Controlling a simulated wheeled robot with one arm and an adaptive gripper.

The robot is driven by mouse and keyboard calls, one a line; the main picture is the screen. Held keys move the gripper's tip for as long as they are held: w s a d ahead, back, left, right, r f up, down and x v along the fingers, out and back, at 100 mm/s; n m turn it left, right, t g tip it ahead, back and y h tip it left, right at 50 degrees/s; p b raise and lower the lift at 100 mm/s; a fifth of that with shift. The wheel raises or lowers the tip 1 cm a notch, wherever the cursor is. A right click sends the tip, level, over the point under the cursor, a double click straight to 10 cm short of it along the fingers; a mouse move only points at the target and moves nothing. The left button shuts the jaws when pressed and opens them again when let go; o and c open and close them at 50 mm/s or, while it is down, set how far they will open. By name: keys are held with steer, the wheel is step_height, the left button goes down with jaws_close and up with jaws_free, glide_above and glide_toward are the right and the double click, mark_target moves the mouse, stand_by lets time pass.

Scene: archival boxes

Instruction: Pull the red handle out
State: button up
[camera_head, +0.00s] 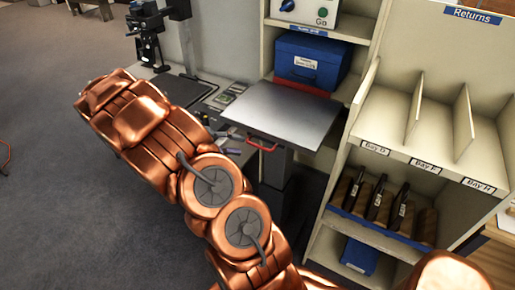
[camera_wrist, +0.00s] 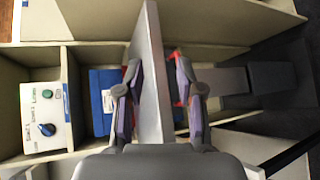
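The red handle (camera_head: 262,143) is a thin bar on the near-left edge of a flat grey platform (camera_head: 290,112) in the head view. In the wrist view, the platform (camera_wrist: 152,75) appears edge-on. My gripper (camera_wrist: 157,72) is open there, one finger on each side of the platform edge. Red (camera_wrist: 181,90) shows beside the right finger, probably the handle, mostly hidden by that finger. I cannot tell whether the fingers touch anything. My gripper cannot be made out in the head view.
A blue box (camera_head: 308,60) with a red strip below sits in the shelf behind the platform. A Returns shelf (camera_head: 427,111) with dividers and dark upright items stands at right. A black device (camera_head: 147,35) and a low bench with small items lie left. Open carpet is at far left.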

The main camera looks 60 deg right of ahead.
mark_target(257, 145)
steer(key=w+d+f+h+b, duration=0.1)
steer(key=w+d+f, duration=0.1)
steer(key=d+f, duration=0.15)
steer(key=w+d+f+h, duration=0.1)
steer(key=w+d+f, duration=0.1)
steer(key=f, duration=0.2)
steer(key=shift+g, duration=0.3)
steer(key=p+x, duration=0.1)
steer(key=x, duration=0.5)
steer(key=shift+s+a+r, duration=0.1)
steer(key=shift+s+r, duration=0.05)
steer(key=shift+s, duration=0.05)
steer(key=shift+s+d+f, duration=0.2)
steer(key=shift+s+d, duration=0.25)
steer(key=shift+d, duration=0.1)
jaws_close()
